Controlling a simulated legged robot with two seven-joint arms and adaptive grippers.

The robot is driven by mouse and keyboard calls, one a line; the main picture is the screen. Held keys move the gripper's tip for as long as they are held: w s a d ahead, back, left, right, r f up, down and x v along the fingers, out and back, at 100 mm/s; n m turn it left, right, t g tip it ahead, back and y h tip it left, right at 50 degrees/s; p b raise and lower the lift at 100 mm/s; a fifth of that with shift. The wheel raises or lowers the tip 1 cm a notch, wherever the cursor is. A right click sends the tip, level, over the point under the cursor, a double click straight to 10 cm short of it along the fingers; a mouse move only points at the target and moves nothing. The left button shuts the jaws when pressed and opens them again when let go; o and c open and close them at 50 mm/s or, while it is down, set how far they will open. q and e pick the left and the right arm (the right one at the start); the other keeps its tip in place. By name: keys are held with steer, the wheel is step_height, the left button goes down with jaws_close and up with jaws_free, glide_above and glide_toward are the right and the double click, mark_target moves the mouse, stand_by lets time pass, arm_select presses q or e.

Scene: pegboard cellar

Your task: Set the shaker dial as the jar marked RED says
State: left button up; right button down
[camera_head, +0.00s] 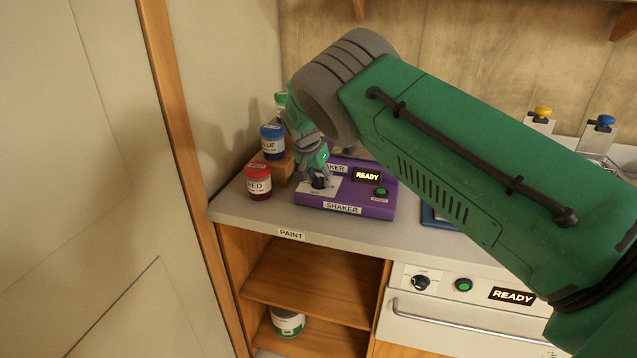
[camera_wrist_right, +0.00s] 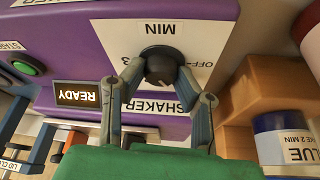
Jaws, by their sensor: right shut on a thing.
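The purple shaker (camera_head: 345,208) stands on the grey counter, its display lit READY. In the wrist view its black dial (camera_wrist_right: 158,72) sits on a white plate marked MIN, with OFF and a 3 partly showing. My right gripper (camera_head: 319,180) is shut on the dial, a finger on each side of it (camera_wrist_right: 160,75). The dial's exact setting cannot be read. The jar marked RED (camera_head: 258,185) with a red lid stands left of the shaker; its smaller print is too small to read. My left gripper is not in view.
A green start button (camera_head: 381,192) is on the shaker. Another dial (camera_head: 421,282) is on the front panel at right.

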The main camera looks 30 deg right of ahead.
steer(key=shift+a, duration=0.1)
stand_by(0.4)
steer(key=c, duration=1.3)
jaws_free()
steer(key=shift+w+f, duration=0.1)
steer(key=shift+o, duration=0.2)
steer(key=shift+a+r, duration=0.1)
steer(key=shift+r, duration=0.25)
steer(key=v, duration=1.1)
steer(key=shift+a, duration=0.1)
